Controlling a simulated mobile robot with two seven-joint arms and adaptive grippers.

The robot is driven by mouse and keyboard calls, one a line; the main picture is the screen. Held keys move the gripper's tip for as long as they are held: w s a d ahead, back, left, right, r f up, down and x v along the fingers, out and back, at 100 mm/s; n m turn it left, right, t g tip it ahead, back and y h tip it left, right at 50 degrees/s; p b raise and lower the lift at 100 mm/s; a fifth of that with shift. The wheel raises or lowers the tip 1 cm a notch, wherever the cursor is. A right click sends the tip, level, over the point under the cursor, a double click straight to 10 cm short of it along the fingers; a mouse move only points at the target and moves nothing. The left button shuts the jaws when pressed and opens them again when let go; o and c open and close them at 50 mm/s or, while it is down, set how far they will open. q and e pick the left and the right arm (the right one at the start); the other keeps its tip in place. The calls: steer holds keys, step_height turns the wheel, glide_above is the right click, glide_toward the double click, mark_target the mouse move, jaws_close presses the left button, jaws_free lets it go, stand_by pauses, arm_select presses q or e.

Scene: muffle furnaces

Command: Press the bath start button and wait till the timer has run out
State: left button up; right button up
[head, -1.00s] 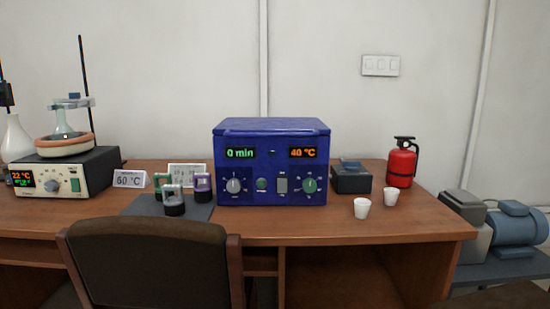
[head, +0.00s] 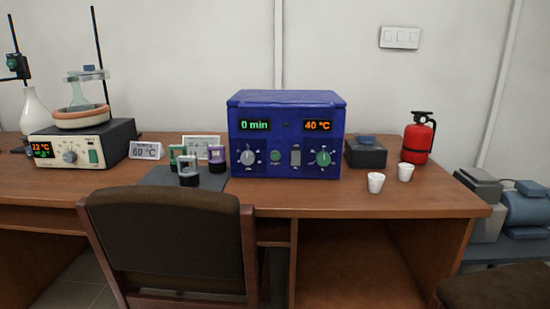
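The blue bath (head: 286,135) stands on the wooden desk in the middle of the head view. Its left display (head: 255,125) reads 0 min in green, and its right display (head: 318,125) reads 40 °C in orange. On its front are a grey knob (head: 247,158), a small round green button (head: 275,156), a rocker switch (head: 295,157) and a green knob (head: 323,158). I cannot read the label under the small button. Neither of my grippers shows in the head view.
A chair (head: 170,240) stands before the desk (head: 400,202), left of the bath. Several small coloured holders sit on a dark mat (head: 210,181). A hotplate (head: 72,153) with glassware is at left. Two white cups (head: 376,183), a dark box (head: 365,156) and a fire extinguisher (head: 417,140) are at right.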

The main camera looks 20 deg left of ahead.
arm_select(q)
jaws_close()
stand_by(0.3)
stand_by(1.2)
